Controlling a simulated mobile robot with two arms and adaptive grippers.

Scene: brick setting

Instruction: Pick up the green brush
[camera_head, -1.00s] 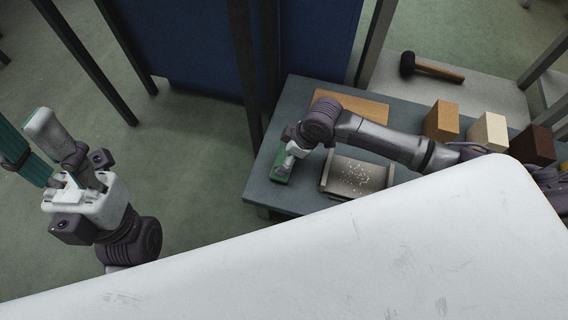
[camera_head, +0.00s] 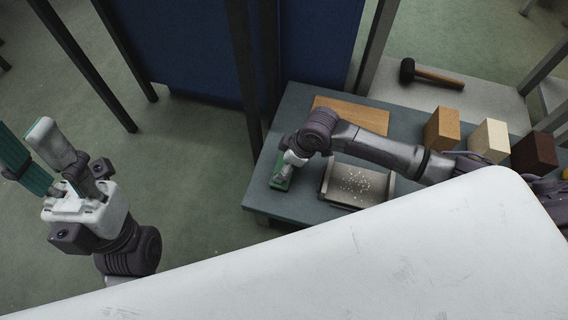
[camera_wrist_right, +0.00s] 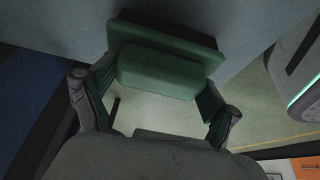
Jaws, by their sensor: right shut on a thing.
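The green brush (camera_head: 280,184) is at the left end of the grey-blue table (camera_head: 262,196) in the head view. My right gripper (camera_head: 287,172) is over it from above and is shut on it. In the right wrist view the brush (camera_wrist_right: 158,72) shows as a green block with a wider green base and a dark edge beyond, between the two fingers of the right gripper (camera_wrist_right: 158,98). Whether the brush touches the table is unclear. My left gripper (camera_head: 32,152) is at the far left, empty, with its fingers apart and pointing up.
A metal tray with pale specks (camera_head: 327,184) is right of the brush. A wooden board (camera_head: 352,114) lies behind it. Orange-brown (camera_head: 441,128), cream (camera_head: 489,140) and dark brown (camera_head: 534,152) blocks stand to the right. A mallet (camera_head: 432,74) lies on a grey surface behind.

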